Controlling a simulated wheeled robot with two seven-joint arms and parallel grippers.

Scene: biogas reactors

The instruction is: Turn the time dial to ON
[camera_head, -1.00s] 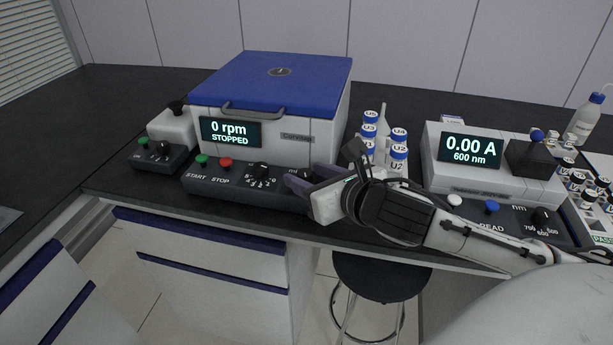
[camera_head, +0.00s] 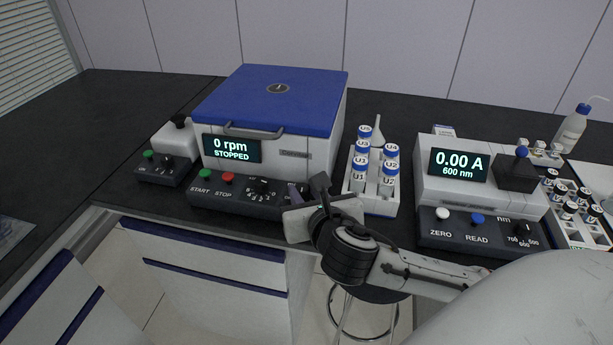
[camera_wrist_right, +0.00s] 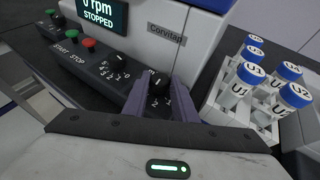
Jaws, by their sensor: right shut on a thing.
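The time dial (camera_wrist_right: 158,82) is the right-hand black knob on the centrifuge's (camera_head: 274,105) dark front panel. In the wrist view it sits between the two purple fingers of my right gripper (camera_wrist_right: 159,92), which is shut on it. Some numbers show below the knob, but I cannot read its setting. In the head view my right gripper (camera_head: 297,192) is at the right end of the panel and largely hides the dial. The display (camera_head: 231,148) reads 0 rpm, STOPPED. My left gripper is out of view.
The speed dial (camera_head: 263,186) and the red STOP (camera_head: 228,178) and green START (camera_head: 205,174) buttons lie left of my gripper. A white rack (camera_head: 381,205) of blue-capped tubes stands close on the right. Beyond it is a photometer (camera_head: 436,194) reading 0.00 A.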

